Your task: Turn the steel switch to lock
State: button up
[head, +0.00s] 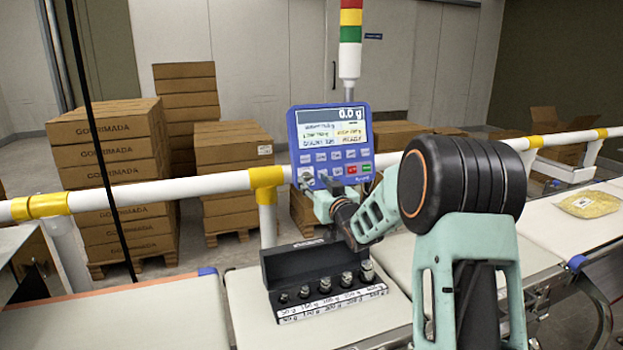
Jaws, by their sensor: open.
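The blue weigher panel (331,145) has a lit display reading 0.0 g and several buttons, among them a red and a green one. The steel switch (305,176) appears as a small grey knob at the panel's lower left corner. Its turned position is too small to read. My gripper (317,187) is open at the panel's lower edge, very close to the switch. My arm comes in from the right and hides part of the panel's lower edge. I cannot tell whether the fingers touch the switch.
A black block with several steel weights (346,279) stands on the belt below my gripper. A white rail with yellow joints (150,193) runs behind the belt. A light tower (350,35) rises above the panel. A yellow bag (589,204) lies on the belt at right. Cartons stand behind.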

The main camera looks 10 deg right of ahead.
aim_at(308, 177)
jog(key=shift+w+a, duration=0.25)
jog(key=shift+w, duration=1)
grip_shut()
